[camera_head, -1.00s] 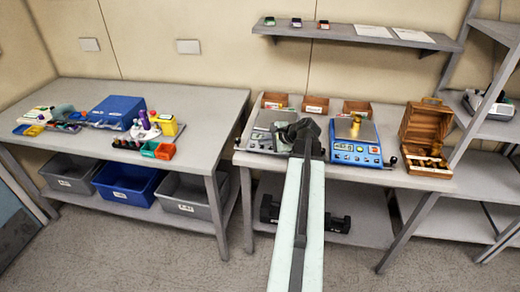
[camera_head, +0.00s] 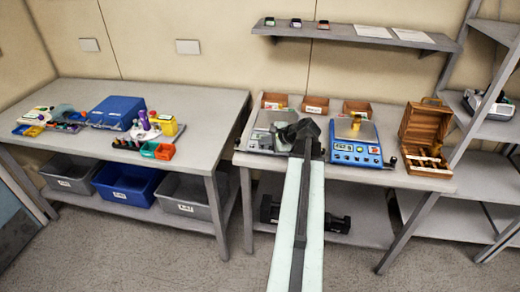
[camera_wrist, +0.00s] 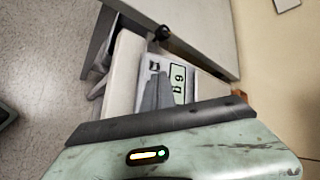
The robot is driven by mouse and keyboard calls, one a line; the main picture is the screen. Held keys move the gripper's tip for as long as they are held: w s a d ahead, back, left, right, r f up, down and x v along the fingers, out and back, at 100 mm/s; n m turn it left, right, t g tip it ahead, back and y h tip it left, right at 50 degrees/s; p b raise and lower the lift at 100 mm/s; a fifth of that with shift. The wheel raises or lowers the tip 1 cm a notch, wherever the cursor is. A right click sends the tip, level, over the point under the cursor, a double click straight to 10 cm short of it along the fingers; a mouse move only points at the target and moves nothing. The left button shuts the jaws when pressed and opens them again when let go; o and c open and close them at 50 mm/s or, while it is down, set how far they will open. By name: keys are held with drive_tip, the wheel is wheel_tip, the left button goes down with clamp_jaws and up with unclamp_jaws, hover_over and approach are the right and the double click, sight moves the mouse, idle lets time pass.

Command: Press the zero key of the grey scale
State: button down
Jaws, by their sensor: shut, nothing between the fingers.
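The grey scale (camera_head: 262,141) sits at the left of the right-hand bench in the head view. My gripper (camera_head: 287,134) is over its right part and hides some of its front. In the wrist view the scale's green display (camera_wrist: 179,82) shows a digit and a "g", turned sideways. My gripper (camera_wrist: 156,80) is shut and empty, its grey fingers in front of the scale's face beside the display. I cannot pick out the zero key, nor tell whether the fingertips touch the scale.
A blue scale (camera_head: 357,143) with a brass-coloured object on its pan stands just right of my arm. An open wooden box (camera_head: 425,140) is further right. Small brown bins (camera_head: 315,106) line the back. The left table (camera_head: 215,108) holds assorted items.

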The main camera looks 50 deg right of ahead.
idle(0.4)
drive_tip(key=shift+w+d+f+b, duration=0.1)
drive_tip(key=shift+w+f+b, duration=0.05)
drive_tip(key=shift+f+b, duration=0.25)
drive_tip(key=shift+d+f+b, duration=0.1)
drive_tip(key=shift+f+b, duration=0.25)
idle(0.4)
drive_tip(key=shift+r, duration=0.15)
drive_tip(key=shift+r+p, duration=0.65)
drive_tip(key=shift+p, duration=0.1)
drive_tip(key=shift+a, duration=0.2)
drive_tip(key=r+p, duration=0.3)
drive_tip(key=a+r+p, duration=0.1)
drive_tip(key=p, duration=0.1)
drive_tip(key=shift+s+r, duration=0.4)
